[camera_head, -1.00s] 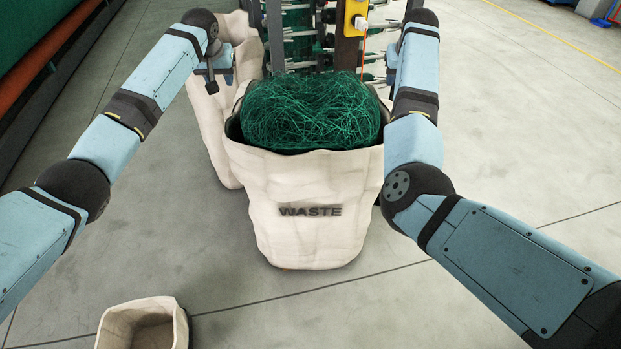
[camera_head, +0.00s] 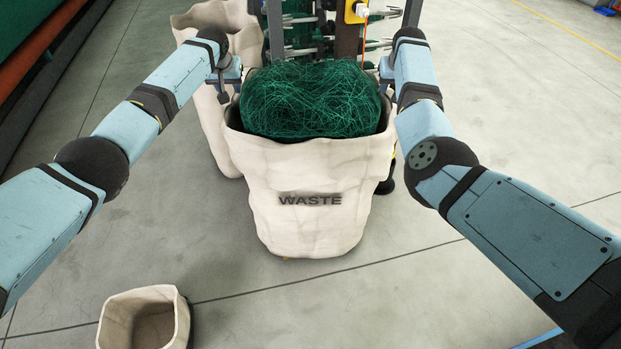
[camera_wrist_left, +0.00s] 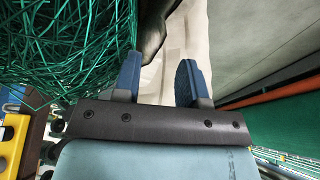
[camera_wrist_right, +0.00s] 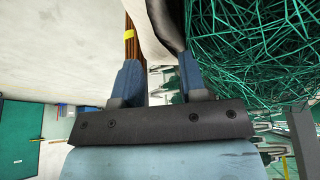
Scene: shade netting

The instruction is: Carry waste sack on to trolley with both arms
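The cream waste sack (camera_head: 308,215) stands upright on the floor, marked WASTE and heaped with green netting (camera_head: 312,100). My left gripper (camera_head: 228,85) is at the left side of its rim. In the left wrist view its fingers (camera_wrist_left: 161,82) are apart, with pale sack fabric and a dark rim edge beyond and between them. My right gripper (camera_head: 387,80) is at the right side of the rim. In the right wrist view its fingers (camera_wrist_right: 160,82) are apart, with the sack's pale wall and dark edge near the gap. I cannot identify the trolley for certain.
Another cream sack (camera_head: 215,125) stands behind at the left. A rack (camera_head: 345,40) with green material and a yellow box (camera_head: 356,10) is close behind the waste sack. A small open cream bin (camera_head: 187,320) is at the front left. A blue edge (camera_head: 538,339) shows at bottom right.

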